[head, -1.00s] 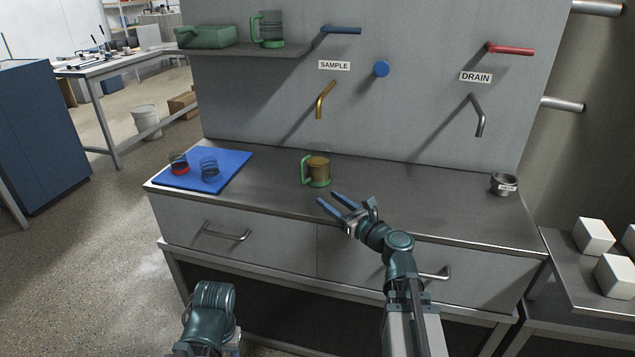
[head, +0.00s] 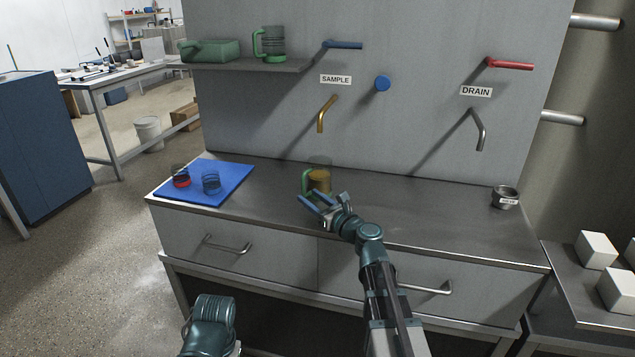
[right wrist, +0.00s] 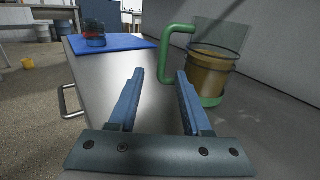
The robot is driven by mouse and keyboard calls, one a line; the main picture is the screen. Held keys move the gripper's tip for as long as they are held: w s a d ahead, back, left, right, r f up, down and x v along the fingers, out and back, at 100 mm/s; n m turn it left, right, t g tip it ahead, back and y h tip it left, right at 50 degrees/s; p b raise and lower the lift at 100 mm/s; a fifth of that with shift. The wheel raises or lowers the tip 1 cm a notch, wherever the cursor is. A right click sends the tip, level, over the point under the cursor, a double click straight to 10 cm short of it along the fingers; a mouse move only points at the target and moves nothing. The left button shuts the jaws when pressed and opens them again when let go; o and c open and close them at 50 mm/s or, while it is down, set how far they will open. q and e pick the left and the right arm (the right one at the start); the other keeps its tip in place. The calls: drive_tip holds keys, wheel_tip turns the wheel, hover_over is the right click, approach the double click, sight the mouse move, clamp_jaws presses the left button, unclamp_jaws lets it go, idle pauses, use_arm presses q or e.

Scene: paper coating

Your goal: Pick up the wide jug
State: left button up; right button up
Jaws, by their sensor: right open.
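A clear jug with a green handle and green base (head: 319,178) stands upright on the counter, holding brown liquid. In the right wrist view the jug (right wrist: 213,72) is ahead and to the right, its handle toward the left. My right gripper (head: 316,202) is open and empty at the jug's near side, partly hiding its base. In the right wrist view the open fingers (right wrist: 160,74) have nothing between them, and the handle is beyond the tips. A second green-handled jug (head: 270,43) stands on the wall shelf. My left gripper is out of view.
A blue mat (head: 225,184) with two small glass vessels lies at the counter's left. A grey cup (head: 505,198) stands at the right. A brass spout (head: 326,114) hangs above the jug. The counter between jug and cup is clear.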

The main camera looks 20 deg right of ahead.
sight(303, 194)
drive_tip(key=x, duration=0.4)
drive_tip(key=shift+w+r, duration=0.3)
drive_tip(key=shift+w, duration=0.15)
drive_tip(key=shift+s, duration=0.1)
clamp_jaws()
idle(0.9)
